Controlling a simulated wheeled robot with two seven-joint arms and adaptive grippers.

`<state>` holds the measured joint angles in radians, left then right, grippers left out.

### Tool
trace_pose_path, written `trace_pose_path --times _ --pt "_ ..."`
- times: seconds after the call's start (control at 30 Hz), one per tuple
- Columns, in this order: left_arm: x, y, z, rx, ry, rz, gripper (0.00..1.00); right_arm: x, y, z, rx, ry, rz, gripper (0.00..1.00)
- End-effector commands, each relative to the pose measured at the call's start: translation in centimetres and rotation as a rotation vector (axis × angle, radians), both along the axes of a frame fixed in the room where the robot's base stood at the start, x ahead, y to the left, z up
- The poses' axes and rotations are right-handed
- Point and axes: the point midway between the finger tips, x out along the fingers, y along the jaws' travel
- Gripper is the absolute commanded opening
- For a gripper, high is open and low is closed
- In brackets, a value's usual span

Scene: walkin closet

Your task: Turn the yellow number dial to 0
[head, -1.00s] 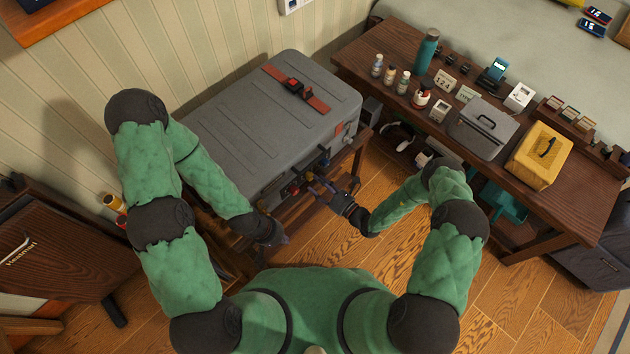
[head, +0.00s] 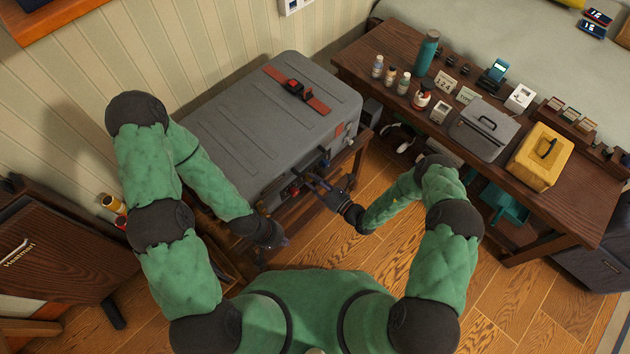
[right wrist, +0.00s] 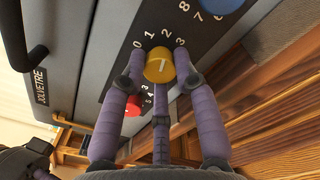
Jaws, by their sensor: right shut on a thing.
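The yellow dial (right wrist: 158,68) is on the dark panel of a grey suitcase (head: 240,120). Printed digits 0, 1, 2 and 3 arc above it in the right wrist view. A short pale mark shows on its face, pointing roughly up toward 1 and 2; the exact digit is unclear. My right gripper (right wrist: 157,84) is shut on the yellow dial, with purple fingers on both sides and one below. In the head view my right gripper (head: 318,186) is at the suitcase's front side. My left gripper (head: 282,241) hangs below the suitcase's near corner, away from the dial; its opening is unclear.
A red dial (right wrist: 132,107) is just below left of the yellow one, and a blue dial (right wrist: 222,5) is above right. A dark handle (right wrist: 32,55) juts out at left. The suitcase rests on a wooden stand (head: 352,160). A cluttered desk (head: 560,205) stands right.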

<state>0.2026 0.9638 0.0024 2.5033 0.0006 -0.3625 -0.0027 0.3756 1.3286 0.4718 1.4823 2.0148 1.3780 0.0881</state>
Motion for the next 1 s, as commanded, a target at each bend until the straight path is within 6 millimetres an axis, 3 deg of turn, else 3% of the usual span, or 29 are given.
trace_pose_path --times 0.37,1.0 --pt "0.0 0.0 0.8 0.0 0.0 0.0 0.0 0.0 0.0 0.2 -0.11 -0.111 0.0 0.0" --pt "0.0 0.0 3.1 0.0 0.0 0.0 0.0 0.0 0.0 0.3 -0.531 -0.532 -0.001 0.0"
